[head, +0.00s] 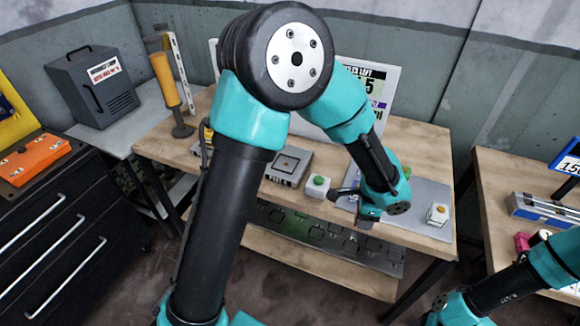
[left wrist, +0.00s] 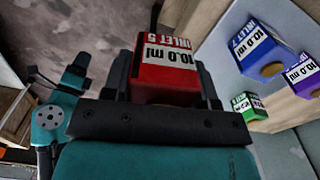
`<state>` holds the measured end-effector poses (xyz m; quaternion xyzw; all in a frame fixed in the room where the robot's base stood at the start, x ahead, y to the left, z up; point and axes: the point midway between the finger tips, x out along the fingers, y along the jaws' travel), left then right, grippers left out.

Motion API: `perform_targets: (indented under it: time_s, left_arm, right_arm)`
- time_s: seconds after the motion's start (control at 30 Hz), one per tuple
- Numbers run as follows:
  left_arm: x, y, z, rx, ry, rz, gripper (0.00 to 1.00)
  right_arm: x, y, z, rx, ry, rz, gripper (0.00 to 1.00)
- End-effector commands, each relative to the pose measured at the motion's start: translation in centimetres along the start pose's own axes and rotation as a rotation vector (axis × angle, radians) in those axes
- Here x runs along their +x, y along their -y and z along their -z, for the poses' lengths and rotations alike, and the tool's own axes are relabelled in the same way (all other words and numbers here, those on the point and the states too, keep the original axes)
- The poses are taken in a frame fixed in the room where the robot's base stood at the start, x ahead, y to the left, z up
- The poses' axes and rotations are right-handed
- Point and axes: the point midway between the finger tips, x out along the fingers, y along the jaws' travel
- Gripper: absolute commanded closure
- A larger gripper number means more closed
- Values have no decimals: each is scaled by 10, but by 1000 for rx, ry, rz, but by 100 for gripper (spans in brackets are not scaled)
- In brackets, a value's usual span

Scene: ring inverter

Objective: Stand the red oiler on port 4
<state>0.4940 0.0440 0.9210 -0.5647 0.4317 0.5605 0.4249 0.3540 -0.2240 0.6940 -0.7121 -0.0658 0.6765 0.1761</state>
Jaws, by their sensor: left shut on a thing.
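The red oiler (left wrist: 168,65) is a red block with a white label in the left wrist view. The label shows upside down and reads 10.0 ml and INLET 5. My left gripper (left wrist: 165,90) is shut on it, with one dark finger on each side. In the head view my left gripper (head: 362,205) is low over the front of the middle bench, and only a small red patch of the oiler (head: 371,211) shows there. My right gripper is out of view.
Blue (left wrist: 256,46), purple (left wrist: 304,76) and green (left wrist: 247,106) labelled blocks stand on a pale plate. A box with a green button (head: 316,187) and one with a yellow top (head: 437,215) are on the bench (head: 425,148). A lower shelf holds a dark strip (head: 330,238).

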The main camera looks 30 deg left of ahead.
Motion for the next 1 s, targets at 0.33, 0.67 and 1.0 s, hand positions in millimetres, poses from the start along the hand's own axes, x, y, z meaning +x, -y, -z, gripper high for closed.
perform_targets:
  time_s: [0.33, 0.67, 1.0]
  left_arm:
    - [-12, 47, -117, -309, -5, 0, 73]
    - [-20, 62, -216, -557, 5, 6, 73]
    - [-22, 62, -234, -605, 9, 7, 73]
  right_arm:
    - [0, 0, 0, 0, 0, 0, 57]
    - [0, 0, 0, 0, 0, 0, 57]
    - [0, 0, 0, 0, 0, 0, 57]
